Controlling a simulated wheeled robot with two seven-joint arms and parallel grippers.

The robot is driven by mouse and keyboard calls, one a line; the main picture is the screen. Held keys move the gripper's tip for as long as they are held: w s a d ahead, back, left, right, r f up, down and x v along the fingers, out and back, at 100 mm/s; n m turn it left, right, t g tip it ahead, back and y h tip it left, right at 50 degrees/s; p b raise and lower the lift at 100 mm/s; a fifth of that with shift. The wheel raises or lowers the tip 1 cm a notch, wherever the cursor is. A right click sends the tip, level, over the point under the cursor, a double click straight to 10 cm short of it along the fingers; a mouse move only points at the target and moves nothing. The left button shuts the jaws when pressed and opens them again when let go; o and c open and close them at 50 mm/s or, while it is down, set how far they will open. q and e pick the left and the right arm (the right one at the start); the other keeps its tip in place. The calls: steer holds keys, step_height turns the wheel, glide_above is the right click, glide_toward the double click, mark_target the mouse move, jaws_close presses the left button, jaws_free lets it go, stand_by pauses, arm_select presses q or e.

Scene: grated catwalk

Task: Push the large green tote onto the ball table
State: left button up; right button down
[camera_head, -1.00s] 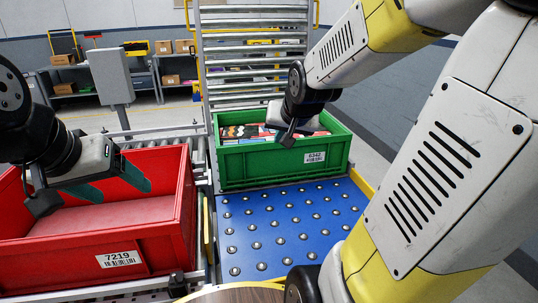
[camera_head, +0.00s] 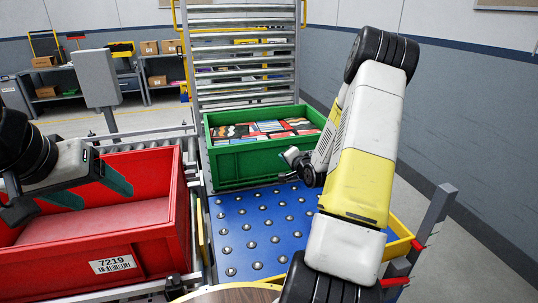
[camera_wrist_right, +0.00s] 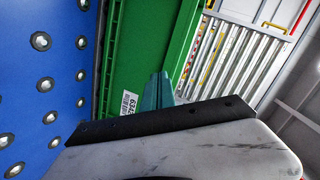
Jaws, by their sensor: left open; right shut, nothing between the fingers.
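The large green tote (camera_head: 238,165), filled with colourful flat items, stands at the far edge of the blue ball table (camera_head: 236,235), before the upright roller section. My right gripper (camera_head: 293,157) is shut and empty at the tote's near right side. In the right wrist view its teal fingers (camera_wrist_right: 158,92) lie close to the green tote wall (camera_wrist_right: 132,50) and its white label; I cannot tell whether they touch. My left gripper (camera_head: 95,190) is open and empty, over the red tote (camera_head: 150,235).
The red tote labelled 7219 stands on a roller conveyor left of the ball table. A roller rack (camera_head: 245,60) rises behind the green tote. A yellow rail (camera_head: 398,240) and a post with red parts (camera_head: 432,225) edge the right side. The ball table's surface is clear.

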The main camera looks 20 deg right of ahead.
mark_target(272, 137)
steer(key=s+d+f+m+t+h, duration=0.1)
steer(key=s+d+f+m+t, duration=0.25)
steer(key=f+m, duration=0.35)
steer(key=w+d, duration=0.1)
steer(key=w, duration=1.3)
steer(key=shift+d+f+n, duration=0.25)
steer(key=shift+f+n, duration=0.05)
steer(key=w, duration=1.3)
steer(key=w+d, duration=0.1)
steer(key=w, duration=0.5)
steer(key=shift+w, duration=0.15)
steer(key=shift+a, duration=0.1)
